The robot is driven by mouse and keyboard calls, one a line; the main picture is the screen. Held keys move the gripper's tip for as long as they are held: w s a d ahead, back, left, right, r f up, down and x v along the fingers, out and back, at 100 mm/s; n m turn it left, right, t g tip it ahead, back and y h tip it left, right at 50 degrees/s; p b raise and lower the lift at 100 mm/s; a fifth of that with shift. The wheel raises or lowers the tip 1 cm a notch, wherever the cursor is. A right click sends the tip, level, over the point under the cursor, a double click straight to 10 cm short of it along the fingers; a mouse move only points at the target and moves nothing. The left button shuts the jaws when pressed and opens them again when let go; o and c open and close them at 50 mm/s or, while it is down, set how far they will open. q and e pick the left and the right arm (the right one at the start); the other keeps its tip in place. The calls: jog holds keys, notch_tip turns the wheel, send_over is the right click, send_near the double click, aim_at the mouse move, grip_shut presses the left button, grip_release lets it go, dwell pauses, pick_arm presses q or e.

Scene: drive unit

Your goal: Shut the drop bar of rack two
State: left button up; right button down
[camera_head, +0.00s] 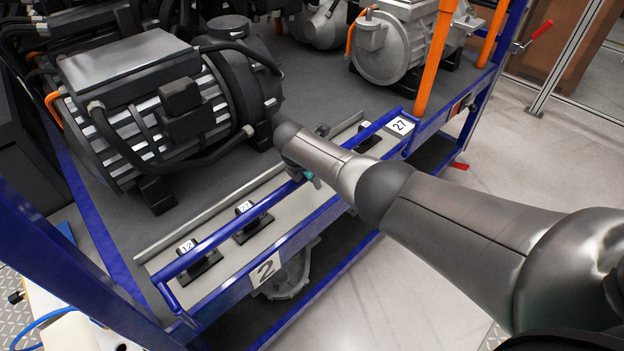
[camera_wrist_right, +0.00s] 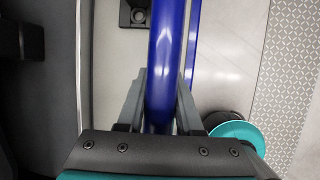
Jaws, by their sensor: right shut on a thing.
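The drop bar (camera_head: 232,228) of rack two is a blue tube along the front of the shelf. It runs close above the shelf's front strip, a little inside the blue front edge, and its left end bends down to the frame. A "2" label (camera_head: 265,270) is on that front edge. My right gripper (camera_head: 306,176) is on the bar near its middle, partly hidden by my arm in the head view. In the right wrist view the gripper (camera_wrist_right: 160,105) has a finger on each side of the blue bar (camera_wrist_right: 168,70) and is shut on it. My left gripper is out of view.
A large ribbed motor (camera_head: 165,110) stands on the shelf behind the bar. Small black blocks with number tags (camera_head: 252,222) sit on the front strip below the bar. Orange posts (camera_head: 436,60) and a red-handled lever (camera_head: 541,30) are at the right.

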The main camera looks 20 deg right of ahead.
jog(key=shift+s+f, duration=0.2)
jog(key=c, duration=0.6)
grip_release()
jog(key=shift+d, duration=0.1)
jog(key=shift+r, duration=0.2)
jog(key=shift+r+p, duration=0.2)
jog(key=shift+p, duration=0.1)
jog(key=p+v, duration=0.3)
jog(key=v, duration=0.2)
jog(key=shift+r+p, duration=0.3)
jog(key=shift+p, duration=0.05)
jog(key=p+v, duration=0.1)
jog(key=v, duration=0.3)
jog(key=p+v, duration=0.1)
jog(key=v, duration=0.4)
jog(key=shift+s+a, duration=0.1)
jog(key=shift+a, duration=0.15)
